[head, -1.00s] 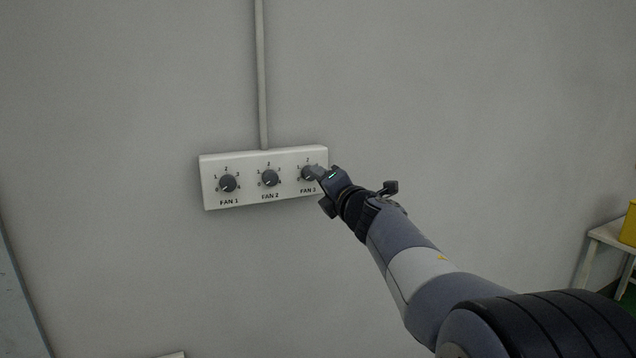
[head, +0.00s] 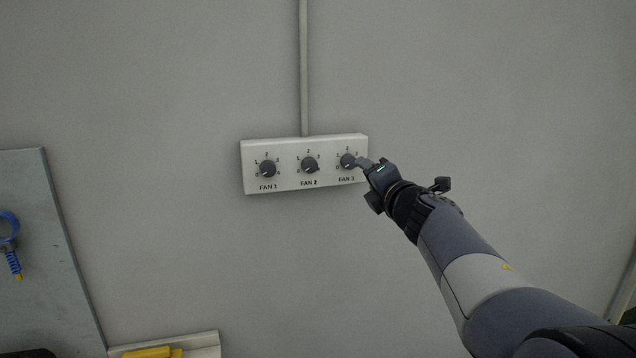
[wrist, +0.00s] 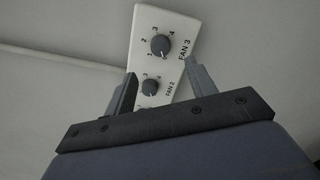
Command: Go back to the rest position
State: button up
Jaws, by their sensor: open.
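My gripper (head: 364,163) is at the right end of the white fan panel in the head view, close to the FAN 3 knob (head: 347,161). In the wrist view my gripper (wrist: 158,85) is open, its two fingers apart with nothing between them touching. The FAN 3 knob (wrist: 160,45) shows beyond the fingertips, clear of them. The white panel (head: 290,186) is fixed to the wall, with the FAN 1 knob (head: 267,169) at left and the FAN 2 knob (head: 309,165) in the middle.
A grey conduit (head: 304,70) runs up the wall from the panel. A grey board (head: 40,270) with a blue coiled item (head: 10,245) is at the left. A pale tray (head: 203,341) with a yellow object (head: 152,352) is at the bottom. The wall around my arm is clear.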

aim_at(351, 163)
jog(key=w, duration=0.3)
jog(key=w+a+p, duration=0.1)
jog(key=w, duration=0.2)
jog(key=w+a, duration=0.1)
jog(key=w, duration=0.2)
jog(key=shift+w, duration=0.15)
jog(key=shift+d, duration=0.1)
